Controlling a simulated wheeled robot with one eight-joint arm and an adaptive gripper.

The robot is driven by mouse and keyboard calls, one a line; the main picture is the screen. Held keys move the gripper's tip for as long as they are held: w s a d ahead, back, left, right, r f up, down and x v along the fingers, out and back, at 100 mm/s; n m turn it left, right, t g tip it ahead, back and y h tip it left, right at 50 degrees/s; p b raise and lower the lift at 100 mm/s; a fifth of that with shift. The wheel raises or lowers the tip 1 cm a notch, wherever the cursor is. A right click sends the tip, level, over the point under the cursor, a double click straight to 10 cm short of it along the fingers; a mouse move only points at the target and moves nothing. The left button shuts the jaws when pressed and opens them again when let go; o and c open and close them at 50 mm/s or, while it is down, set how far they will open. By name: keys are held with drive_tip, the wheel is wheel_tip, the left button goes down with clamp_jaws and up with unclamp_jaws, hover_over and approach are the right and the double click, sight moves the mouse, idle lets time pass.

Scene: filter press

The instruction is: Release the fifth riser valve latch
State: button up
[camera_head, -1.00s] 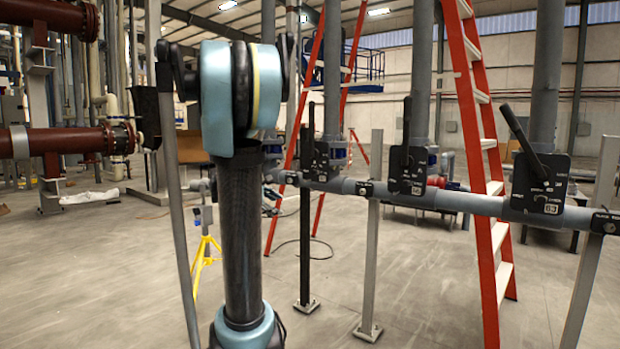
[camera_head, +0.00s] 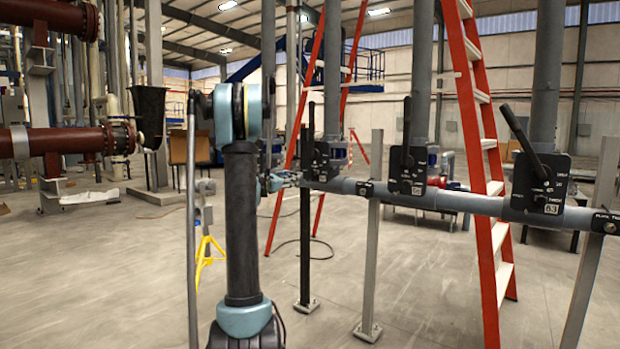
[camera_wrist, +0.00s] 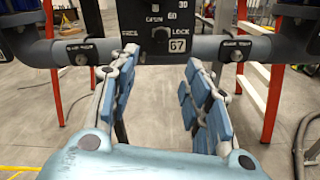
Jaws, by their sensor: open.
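In the wrist view a black valve plate (camera_wrist: 183,14) shows the words OPEN, FREE and LOCK and the number 67. A small dark latch knob (camera_wrist: 160,36) sits on it between FREE and LOCK, nearer FREE. My gripper (camera_wrist: 163,62) is open and empty, its blue-padded fingers spread just below and in front of the plate, one to each side of the knob. I cannot tell whether they touch anything. In the head view my gripper (camera_head: 287,179) is beside the leftmost visible valve plate (camera_head: 322,163), largely small and blurred. I cannot tell the riser count.
A grey horizontal pipe (camera_head: 465,201) carries the plates. More black valve plates with handles stand to the right, one in the middle (camera_head: 408,171) and one nearest (camera_head: 540,187). A red ladder (camera_head: 483,150) stands behind the pipe. Posts (camera_head: 371,265) support it. A yellow stand (camera_head: 206,250) is left.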

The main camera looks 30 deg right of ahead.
sight(312, 173)
drive_tip(key=x, duration=1.7)
